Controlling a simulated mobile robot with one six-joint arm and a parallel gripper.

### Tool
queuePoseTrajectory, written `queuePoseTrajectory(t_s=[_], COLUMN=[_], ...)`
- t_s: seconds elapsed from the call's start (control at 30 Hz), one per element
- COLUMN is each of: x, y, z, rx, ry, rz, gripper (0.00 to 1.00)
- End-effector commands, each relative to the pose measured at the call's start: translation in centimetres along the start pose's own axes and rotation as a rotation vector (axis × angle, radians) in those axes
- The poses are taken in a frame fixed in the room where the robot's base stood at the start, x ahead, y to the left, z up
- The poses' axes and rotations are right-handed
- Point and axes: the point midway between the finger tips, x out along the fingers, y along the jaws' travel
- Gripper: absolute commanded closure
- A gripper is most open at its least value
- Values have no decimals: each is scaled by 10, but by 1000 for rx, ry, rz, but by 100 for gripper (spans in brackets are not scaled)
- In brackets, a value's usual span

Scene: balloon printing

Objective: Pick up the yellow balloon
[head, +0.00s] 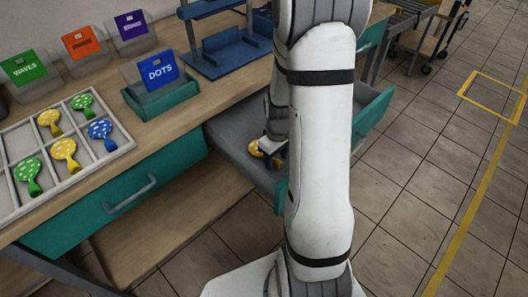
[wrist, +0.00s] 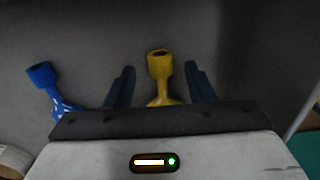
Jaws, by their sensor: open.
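A yellow balloon (wrist: 159,66) lies in the grey open drawer (head: 232,140). Its neck points away from my gripper (wrist: 160,74), whose two dark blue fingers are apart, one on each side of the neck. A gap shows between the neck and each finger. The balloon's wider body is mostly hidden behind the gripper's front edge. In the head view, a bit of yellow (head: 256,149) shows in the drawer beside my gripper, and my arm covers much of the drawer.
A blue balloon with white marks (wrist: 41,77) lies left of the fingers. A sectioned tray (head: 120,152) on the bench holds several green, yellow and blue balloons. A blue DOTS card (head: 160,72) stands in a teal holder. The teal drawer front (head: 376,112) sticks out right of my arm.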

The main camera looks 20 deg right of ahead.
Motion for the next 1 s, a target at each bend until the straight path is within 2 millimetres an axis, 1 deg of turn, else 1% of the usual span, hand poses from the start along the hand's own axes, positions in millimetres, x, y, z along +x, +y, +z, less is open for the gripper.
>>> queuePoseTrajectory(t_s=[0.07,0.27,0.73,0.77,1.0], x=[4,4,4,4,4], y=[0,-1,-1,-1,-1], z=[0,-1,-1,-1,-1], rx=[-1,-2,-3,-3,-4], ry=[0,1,1,1,1], rz=[0,1,0,0,1], gripper=[51,51,89,90,90])
